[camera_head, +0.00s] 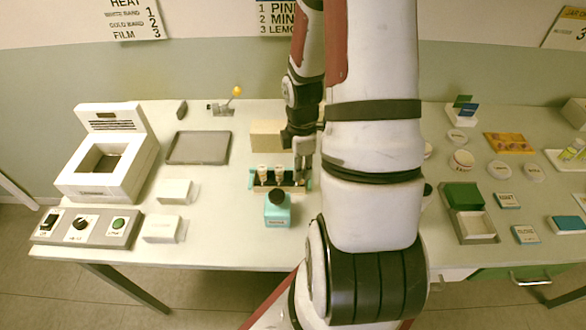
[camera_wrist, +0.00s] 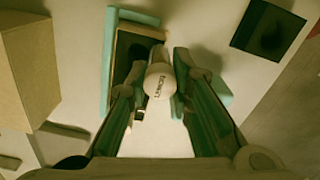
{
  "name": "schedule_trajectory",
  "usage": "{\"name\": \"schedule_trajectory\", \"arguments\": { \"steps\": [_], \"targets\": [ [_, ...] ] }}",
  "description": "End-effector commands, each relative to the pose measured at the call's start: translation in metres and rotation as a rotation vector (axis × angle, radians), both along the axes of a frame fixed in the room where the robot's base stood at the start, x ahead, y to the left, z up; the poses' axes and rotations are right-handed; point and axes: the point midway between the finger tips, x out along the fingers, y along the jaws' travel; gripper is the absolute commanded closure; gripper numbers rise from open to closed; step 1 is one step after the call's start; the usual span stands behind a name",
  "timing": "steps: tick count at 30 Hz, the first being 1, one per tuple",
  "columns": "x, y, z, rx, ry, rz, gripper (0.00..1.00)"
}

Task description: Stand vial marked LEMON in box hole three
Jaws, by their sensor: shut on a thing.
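My gripper (camera_wrist: 158,78) is shut on a pale vial (camera_wrist: 160,85); the small lettering on the vial seems to read LEMON. In the wrist view the vial lies between the two fingers, over or in the teal box (camera_wrist: 108,50); whether its base is in a hole is hidden. In the head view my gripper (camera_head: 301,172) is at the right end of the teal box (camera_head: 305,186). The held vial is hard to make out there.
A teal block with a round dark top (camera_head: 277,212) stands just in front of the box. A tan block (camera_head: 267,134) is behind it. White boxes (camera_head: 174,191) and a grey tray (camera_head: 199,148) lie left. A wall sign (camera_head: 280,18) lists numbered names, partly covered by my arm.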

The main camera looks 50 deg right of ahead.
Motion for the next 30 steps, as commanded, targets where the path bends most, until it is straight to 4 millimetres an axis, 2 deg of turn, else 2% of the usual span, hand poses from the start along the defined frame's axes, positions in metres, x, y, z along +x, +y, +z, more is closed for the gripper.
{"name": "schedule_trajectory", "arguments": {
  "steps": [3, 7, 16, 29, 30],
  "targets": [
    [0.018, -0.008, -0.002, 0.0, 0.0, 0.002, 0.98],
    [0.026, -0.011, -0.004, 0.0, 0.0, 0.001, 0.98],
    [0.026, -0.011, -0.035, 0.002, 0.003, 0.002, 0.98],
    [0.027, -0.012, -0.041, 0.001, 0.001, 0.001, 0.98],
    [0.027, -0.012, -0.041, 0.0, 0.0, 0.0, 0.76]
  ]
}}
